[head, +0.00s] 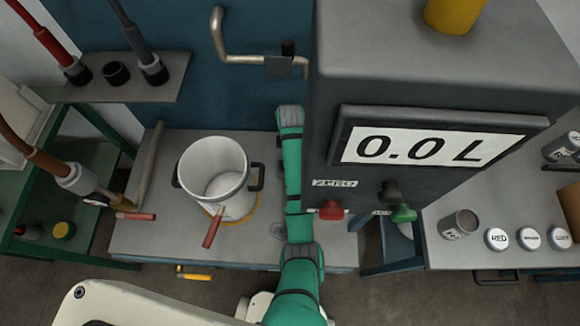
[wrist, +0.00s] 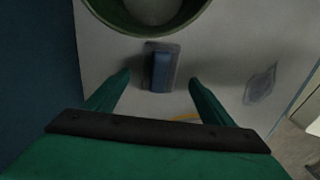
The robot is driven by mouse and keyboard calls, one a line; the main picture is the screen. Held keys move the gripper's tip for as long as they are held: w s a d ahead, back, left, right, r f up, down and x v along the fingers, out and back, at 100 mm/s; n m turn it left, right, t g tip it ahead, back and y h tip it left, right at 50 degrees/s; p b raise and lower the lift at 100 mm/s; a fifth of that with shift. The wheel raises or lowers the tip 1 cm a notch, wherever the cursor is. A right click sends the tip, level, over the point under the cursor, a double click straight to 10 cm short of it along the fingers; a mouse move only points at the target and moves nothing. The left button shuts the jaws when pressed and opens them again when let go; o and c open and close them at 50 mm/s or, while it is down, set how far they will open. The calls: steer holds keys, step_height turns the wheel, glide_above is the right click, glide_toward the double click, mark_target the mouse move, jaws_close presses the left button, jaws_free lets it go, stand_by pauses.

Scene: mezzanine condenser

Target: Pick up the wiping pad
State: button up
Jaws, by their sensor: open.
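The wiping pad (wrist: 162,70) appears in the wrist view as a small blue block with a grey edge, on the pale worktop just below the round pot. My gripper (wrist: 159,78) is open, with one green finger on each side of the pad. Gaps show between the pad and both fingers, and I see no contact. The height of the fingers above the worktop is hard to tell. In the head view my green arm reaches over the bench beside the pot; it hides the gripper tips, and I cannot make out the pad there.
The white pot (head: 215,175) stands on the bench (head: 150,235), a red-tipped handle before it. It also shows in the wrist view (wrist: 112,22). A grey cabinet with a display (head: 435,145) rises close right of my arm. Several jars and lids occupy the right bench.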

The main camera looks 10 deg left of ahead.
steer(key=shift+w+f, duration=0.1)
steer(key=shift+f, duration=0.45)
step_height(320, 180, down, 4)
steer(key=shift+f, duration=0.1)
steer(key=shift+d+f, duration=0.15)
steer(key=shift+a, duration=0.2)
steer(key=c, duration=1.2)
